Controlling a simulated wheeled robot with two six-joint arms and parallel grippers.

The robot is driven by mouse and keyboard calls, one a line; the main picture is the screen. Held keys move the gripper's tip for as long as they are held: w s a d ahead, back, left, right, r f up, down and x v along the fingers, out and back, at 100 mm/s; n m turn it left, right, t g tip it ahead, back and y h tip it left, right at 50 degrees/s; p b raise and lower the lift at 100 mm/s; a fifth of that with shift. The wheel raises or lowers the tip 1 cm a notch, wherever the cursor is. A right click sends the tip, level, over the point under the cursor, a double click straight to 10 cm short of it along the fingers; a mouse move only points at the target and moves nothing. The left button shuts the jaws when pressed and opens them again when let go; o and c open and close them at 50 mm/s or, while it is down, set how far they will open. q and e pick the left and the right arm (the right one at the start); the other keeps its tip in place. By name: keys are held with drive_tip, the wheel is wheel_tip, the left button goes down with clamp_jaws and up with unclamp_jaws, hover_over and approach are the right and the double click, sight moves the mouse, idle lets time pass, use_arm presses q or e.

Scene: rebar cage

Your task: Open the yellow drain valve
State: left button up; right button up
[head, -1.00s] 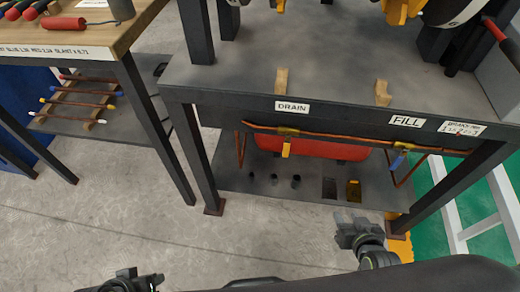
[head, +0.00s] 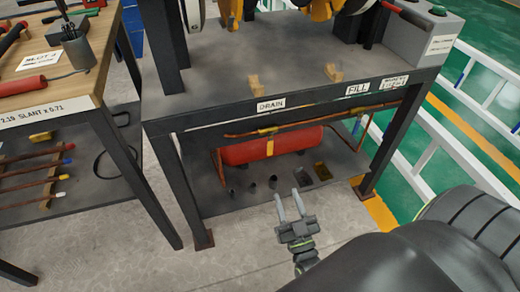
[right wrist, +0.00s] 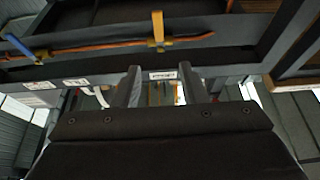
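The yellow drain valve (head: 269,143) sits on the copper pipe (head: 310,124) under the bench's front edge, below the DRAIN label (head: 271,104). Its handle hangs down, crosswise to the pipe. My right gripper (head: 289,194) is open and empty, in front of and below the valve, with its fingers pointing toward the bench. In the right wrist view, the yellow handle (right wrist: 158,28) stands crosswise to the pipe, beyond the two spread fingers (right wrist: 159,82) and apart from them. My left gripper is not in view.
A red tank (head: 245,152) lies behind the pipe. A blue valve (head: 357,126) is to the right under the FILL label (head: 357,89). Bench legs (head: 184,190) flank the opening. A wooden-topped table (head: 50,105) stands at left. The floor before the bench is open.

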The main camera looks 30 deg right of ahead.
sight(271, 146)
drive_tip(key=x, duration=1.7)
drive_tip(key=shift+d+r, duration=0.15)
drive_tip(key=shift+d, duration=0.05)
clamp_jaws()
